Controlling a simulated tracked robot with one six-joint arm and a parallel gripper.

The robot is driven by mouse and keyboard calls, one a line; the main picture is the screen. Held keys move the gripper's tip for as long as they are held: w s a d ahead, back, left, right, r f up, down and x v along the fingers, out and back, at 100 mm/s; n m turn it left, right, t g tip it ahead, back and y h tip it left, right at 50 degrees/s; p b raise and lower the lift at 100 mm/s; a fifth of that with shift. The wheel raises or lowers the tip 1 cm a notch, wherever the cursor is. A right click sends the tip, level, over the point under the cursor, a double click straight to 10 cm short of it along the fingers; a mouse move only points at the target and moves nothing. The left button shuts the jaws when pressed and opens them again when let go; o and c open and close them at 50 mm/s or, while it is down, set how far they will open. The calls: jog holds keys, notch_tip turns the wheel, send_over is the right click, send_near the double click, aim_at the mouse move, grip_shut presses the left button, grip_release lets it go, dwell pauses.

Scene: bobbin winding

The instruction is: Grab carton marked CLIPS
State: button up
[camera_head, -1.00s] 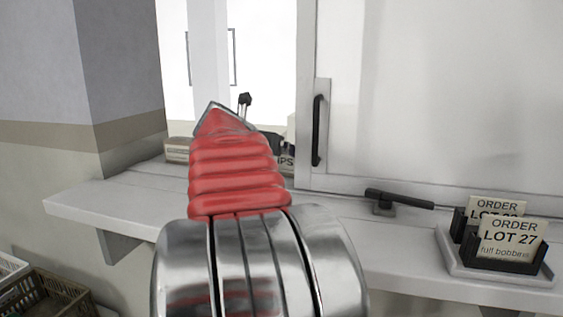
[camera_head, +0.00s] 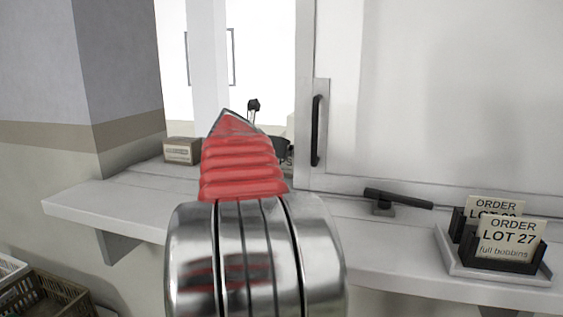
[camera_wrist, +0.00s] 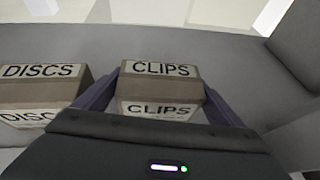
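The CLIPS carton (camera_wrist: 160,87) is a small brown box with pale labels on its top and front. In the wrist view it sits between the two fingers of my gripper (camera_wrist: 160,95), one finger along each side. The fingers lie very close to its sides; whether they press on it cannot be told. In the head view the carton is hidden behind my arm, and a dark bit of what may be my gripper shows at the arm's right edge.
A DISCS carton (camera_wrist: 40,90) stands just left of the CLIPS carton. A brown carton (camera_head: 181,151) sits on the left of the white counter (camera_head: 120,205). A sliding panel with a black handle (camera_head: 317,130) and order-card holders (camera_head: 500,262) are to the right. Crates (camera_head: 40,295) stand low left.

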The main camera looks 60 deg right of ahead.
jog(key=c, duration=0.6)
jog(key=shift+r, duration=0.15)
jog(key=shift+r, duration=1.5)
jog(key=shift+a+r, duration=0.15)
jog(key=shift+r, duration=0.05)
jog(key=a, duration=1.7)
jog(key=shift+w+a, duration=0.35)
jog(key=shift+a, duration=0.05)
